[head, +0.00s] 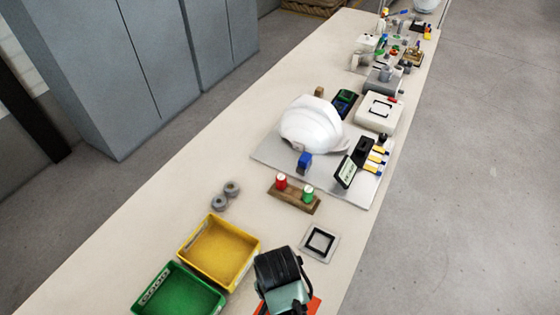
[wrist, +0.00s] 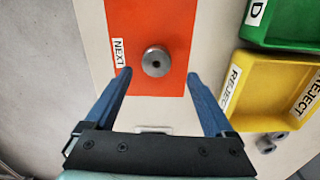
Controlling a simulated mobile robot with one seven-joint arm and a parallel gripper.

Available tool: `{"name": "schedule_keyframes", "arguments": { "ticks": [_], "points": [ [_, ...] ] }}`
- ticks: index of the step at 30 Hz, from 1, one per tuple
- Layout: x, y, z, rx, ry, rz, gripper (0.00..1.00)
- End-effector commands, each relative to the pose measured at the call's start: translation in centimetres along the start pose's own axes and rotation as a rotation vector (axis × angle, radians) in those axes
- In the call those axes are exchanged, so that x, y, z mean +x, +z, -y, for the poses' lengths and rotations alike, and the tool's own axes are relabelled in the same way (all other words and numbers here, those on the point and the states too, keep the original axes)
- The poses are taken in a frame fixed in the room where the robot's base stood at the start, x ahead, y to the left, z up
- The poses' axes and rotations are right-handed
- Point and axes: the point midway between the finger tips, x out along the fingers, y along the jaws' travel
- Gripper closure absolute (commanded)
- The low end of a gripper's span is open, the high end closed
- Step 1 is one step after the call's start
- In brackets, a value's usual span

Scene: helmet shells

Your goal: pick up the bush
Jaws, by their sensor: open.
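A grey metal bush (wrist: 155,61) with a dark centre hole stands on an orange mat (wrist: 178,20) marked NEXT in the wrist view. My gripper (wrist: 159,75) is open, with its two blue fingers pointing toward the bush. The fingertips appear to the left and right of the bush, with clear gaps and no contact visible. Their height above it is hard to tell. In the head view my gripper's dark and teal body (head: 281,278) hides the bush and most of the orange mat (head: 312,306).
A yellow REJECT bin (wrist: 241,97) and a green bin (wrist: 285,42) stand right of the mat. Two other grey rings (head: 232,187) lie beyond the yellow bin (head: 253,243). A framed square plate (head: 334,254) and a wooden block with red and green buttons (head: 293,199) are nearby.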

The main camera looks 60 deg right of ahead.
Motion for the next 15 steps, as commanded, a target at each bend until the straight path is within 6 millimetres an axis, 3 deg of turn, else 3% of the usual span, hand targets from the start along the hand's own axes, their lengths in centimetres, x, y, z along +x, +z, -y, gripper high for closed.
{"name": "schedule_keyframes", "arguments": {
  "ticks": [8, 15],
  "points": [
    [3.9, 0.1, -0.7, -0.001, 0.002, 0.002, 0.12],
    [4.6, 0.1, -0.6, -0.001, 0.0, 0.0, 0.12]
  ]
}}
